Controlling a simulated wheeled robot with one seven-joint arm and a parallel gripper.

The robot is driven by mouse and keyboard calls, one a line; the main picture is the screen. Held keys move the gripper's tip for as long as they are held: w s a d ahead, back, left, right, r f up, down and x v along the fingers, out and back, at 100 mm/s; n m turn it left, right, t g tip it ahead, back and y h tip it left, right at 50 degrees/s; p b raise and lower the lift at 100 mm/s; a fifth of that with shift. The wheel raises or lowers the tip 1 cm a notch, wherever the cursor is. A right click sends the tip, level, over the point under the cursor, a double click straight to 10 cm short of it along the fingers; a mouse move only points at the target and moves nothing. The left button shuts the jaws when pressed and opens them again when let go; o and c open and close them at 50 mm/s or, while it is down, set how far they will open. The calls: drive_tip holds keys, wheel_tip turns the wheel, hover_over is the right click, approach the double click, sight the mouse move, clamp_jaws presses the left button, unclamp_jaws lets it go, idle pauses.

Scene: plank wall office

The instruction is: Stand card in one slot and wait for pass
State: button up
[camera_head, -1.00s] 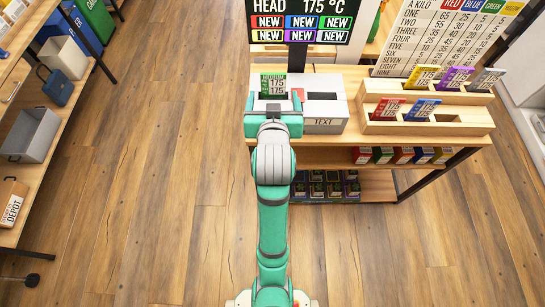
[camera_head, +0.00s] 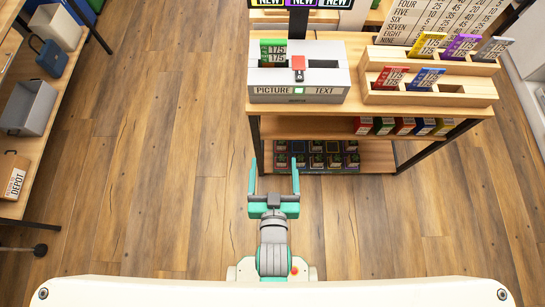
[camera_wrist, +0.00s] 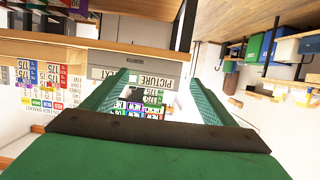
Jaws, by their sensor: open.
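A green card (camera_head: 273,52) marked 175 stands in the left slot, labelled PICTURE, of a white and grey box (camera_head: 260,77). The box's right slot (camera_head: 323,64), labelled TEXT, is empty. A red-topped part (camera_head: 298,63) sits between the slots, and a small green light (camera_head: 298,90) shows on the front. My gripper (camera_head: 274,165) is open and empty, in front of the bench and apart from the card. In the wrist view the box (camera_wrist: 128,75) appears upside down between my spread fingers.
A wooden rack (camera_head: 385,98) at the right of the bench (camera_head: 290,109) holds several coloured cards. A shelf with grey bins (camera_head: 28,108) stands at the left. The plank floor (camera_head: 160,150) between is clear.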

drive_tip(key=f+v, duration=0.2)
drive_tip(key=v, duration=1.2)
drive_tip(key=shift+s+a+f+t, duration=0.15)
drive_tip(key=shift+s+f+t, duration=0.15)
drive_tip(key=shift+s, duration=0.3)
